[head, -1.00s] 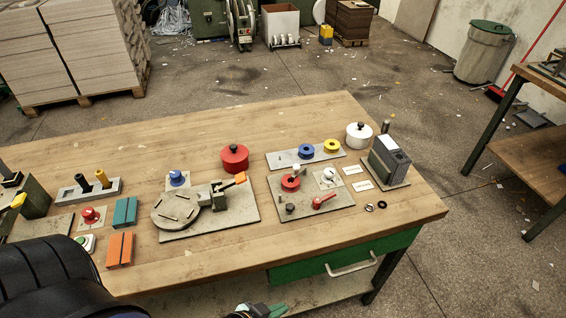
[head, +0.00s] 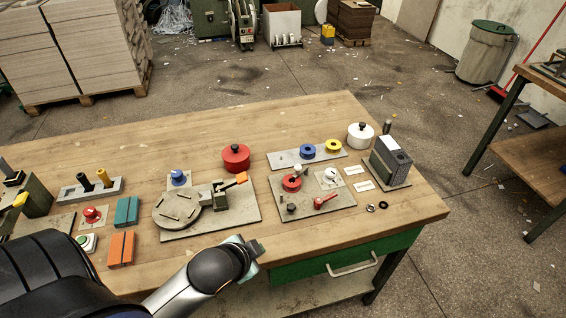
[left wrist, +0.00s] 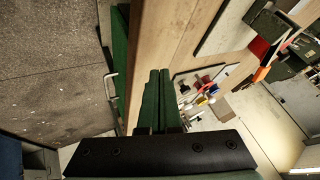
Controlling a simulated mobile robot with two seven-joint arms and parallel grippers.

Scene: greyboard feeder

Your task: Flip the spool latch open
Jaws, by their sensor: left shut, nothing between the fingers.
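A grey plate (head: 290,213) on the wooden table carries a red spool (head: 291,184) with a small pale piece (head: 298,171) at its top, a white round knob (head: 330,174) and a red lever (head: 325,201). I cannot tell which part is the spool latch, nor its position. My left gripper (head: 258,247) is at the table's front edge, in front of and left of this plate, apart from it. Its green fingers (left wrist: 159,72) are shut and empty in the left wrist view, where the red spool (left wrist: 210,90) shows small and partly unclear ahead. My right gripper is not in view.
A second plate with a round disc (head: 176,212) and an orange-tipped clamp (head: 240,178) lies left of the spool plate. A green drawer (head: 310,268) is below the front edge.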

